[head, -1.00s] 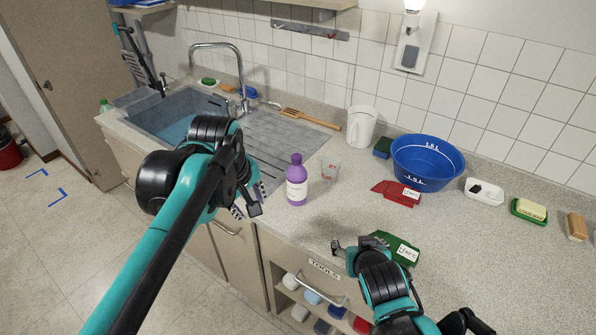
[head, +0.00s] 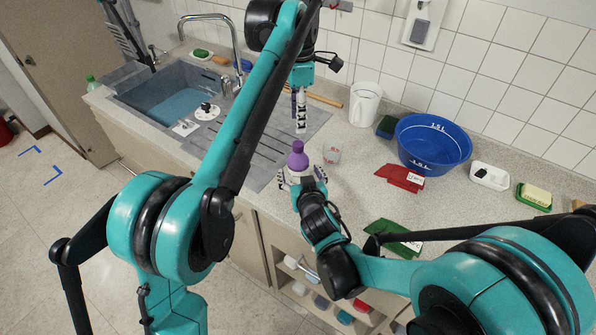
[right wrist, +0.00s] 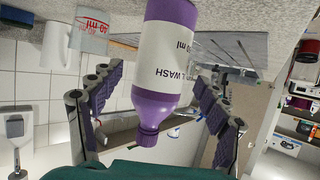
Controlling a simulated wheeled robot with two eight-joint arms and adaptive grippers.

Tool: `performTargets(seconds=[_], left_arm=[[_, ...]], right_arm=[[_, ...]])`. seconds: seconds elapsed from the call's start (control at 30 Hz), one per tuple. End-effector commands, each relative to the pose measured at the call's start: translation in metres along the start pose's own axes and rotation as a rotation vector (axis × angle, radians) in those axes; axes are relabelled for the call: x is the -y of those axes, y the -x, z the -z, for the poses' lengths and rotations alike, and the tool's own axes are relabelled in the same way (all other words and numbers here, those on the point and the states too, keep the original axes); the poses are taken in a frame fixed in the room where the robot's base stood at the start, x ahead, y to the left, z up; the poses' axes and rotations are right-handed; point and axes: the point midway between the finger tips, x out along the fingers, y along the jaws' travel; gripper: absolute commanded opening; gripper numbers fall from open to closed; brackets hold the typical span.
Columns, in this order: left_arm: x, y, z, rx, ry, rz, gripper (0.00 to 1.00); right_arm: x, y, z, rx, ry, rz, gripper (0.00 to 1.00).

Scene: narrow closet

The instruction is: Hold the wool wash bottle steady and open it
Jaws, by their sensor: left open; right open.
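The wool wash bottle (head: 298,158) is purple with a white label and a purple cap. It stands upright on the counter right of the sink; my right gripper hides its lower part in the head view. My right gripper (head: 302,182) is open, with its fingers on either side of the bottle. In the right wrist view the bottle (right wrist: 164,70) appears upside down between the spread purple finger pads, with gaps on both sides. My left gripper (head: 300,120) is open and empty, pointing down above the counter behind the bottle.
A small clear measuring cup (head: 331,154) stands close right of the bottle. A red cloth-like item (head: 398,177), blue basin (head: 408,158) and white jug (head: 366,104) are farther right. The sink (head: 150,85) lies left. A green item (head: 392,238) lies near the front edge.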

Motion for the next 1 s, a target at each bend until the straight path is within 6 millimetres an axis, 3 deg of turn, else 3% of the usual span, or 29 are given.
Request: performTargets(seconds=[0.23,0.57,0.67,0.87,1.0], left_arm=[[0.0,0.0,0.0,0.0,-0.001,0.0,0.41],[0.0,0.0,0.0,0.0,-0.001,-0.001,0.41],[0.0,0.0,0.0,0.0,-0.001,-0.001,0.41],[0.0,0.0,0.0,0.0,-0.001,-0.001,0.41],[0.0,0.0,0.0,0.0,-0.02,-0.001,0.41]], right_arm=[[0.0,-0.028,0.0,0.0,-0.001,0.0,0.76],[0.0,-0.032,0.0,0.0,-0.001,0.0,0.76],[0.0,-0.032,0.0,0.0,-0.001,0.0,0.55],[0.0,-0.032,0.0,0.001,-0.001,0.0,0.02],[0.0,-0.032,0.0,0.001,-0.001,0.0,0.0]])
